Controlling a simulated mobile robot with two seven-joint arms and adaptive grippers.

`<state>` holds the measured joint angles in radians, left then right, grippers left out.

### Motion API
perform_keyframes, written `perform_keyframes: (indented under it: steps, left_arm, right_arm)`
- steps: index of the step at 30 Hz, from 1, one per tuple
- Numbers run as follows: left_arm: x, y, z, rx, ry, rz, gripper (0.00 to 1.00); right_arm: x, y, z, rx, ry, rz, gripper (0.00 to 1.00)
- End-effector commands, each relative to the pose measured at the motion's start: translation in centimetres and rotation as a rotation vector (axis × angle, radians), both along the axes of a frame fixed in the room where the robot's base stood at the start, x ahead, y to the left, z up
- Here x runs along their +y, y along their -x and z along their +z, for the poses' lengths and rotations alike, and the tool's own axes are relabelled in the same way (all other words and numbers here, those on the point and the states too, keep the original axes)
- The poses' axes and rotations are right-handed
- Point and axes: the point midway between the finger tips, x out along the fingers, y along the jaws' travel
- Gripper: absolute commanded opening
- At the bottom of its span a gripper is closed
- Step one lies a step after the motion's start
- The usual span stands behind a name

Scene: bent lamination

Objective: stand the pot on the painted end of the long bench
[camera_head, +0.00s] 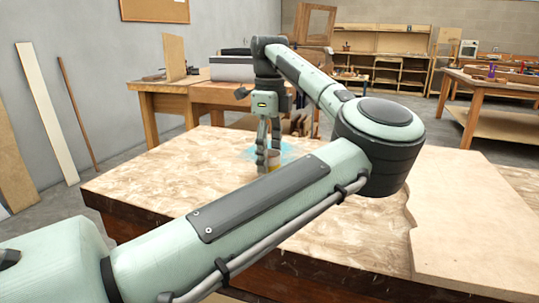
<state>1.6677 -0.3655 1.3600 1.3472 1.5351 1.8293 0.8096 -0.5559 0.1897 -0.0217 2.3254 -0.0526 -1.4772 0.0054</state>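The long bench (140,181) has a pale, streaked top and stretches across the middle of the view. A teal painted patch (292,151) shows on its far part. A small yellowish-brown pot (274,157) stands at or just above the edge of this patch; its lower part is hidden behind my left forearm. My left gripper (268,152) points down at the pot, its fingers close around or beside it. I cannot tell whether they press on it. My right gripper is out of view.
A thin tan board (470,215) with a wavy edge lies on the bench at right. Another wooden table (170,88) with a grey case (232,68) stands behind. The bench's left part is clear. Planks (48,112) lean on the left wall.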

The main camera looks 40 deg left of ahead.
Motion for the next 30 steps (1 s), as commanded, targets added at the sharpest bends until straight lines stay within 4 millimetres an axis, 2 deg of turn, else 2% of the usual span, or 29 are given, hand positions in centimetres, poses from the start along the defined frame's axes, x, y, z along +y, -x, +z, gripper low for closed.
perform_keyframes:
  steps: [8, 12, 14, 24, 30]
  left_arm:
    - [0.0, 0.0, 0.1, 0.0, 0.0, 0.0, 0.67]
    - [0.0, 0.0, 1.0, -0.002, 0.0, 0.0, 0.67]
    - [0.0, -0.1, 1.8, -0.003, -0.001, -0.001, 0.67]
    - [0.1, 0.0, 9.1, -0.003, -0.002, 0.0, 0.67]
    - [0.0, 0.0, 11.7, -0.001, 0.0, -0.001, 0.67]
  right_arm:
    - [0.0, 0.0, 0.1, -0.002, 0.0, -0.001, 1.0]
    - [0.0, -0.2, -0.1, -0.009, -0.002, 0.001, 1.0]
    - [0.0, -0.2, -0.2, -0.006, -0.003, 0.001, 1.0]
    - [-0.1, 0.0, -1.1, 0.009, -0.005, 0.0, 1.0]
    - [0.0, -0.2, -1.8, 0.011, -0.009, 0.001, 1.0]
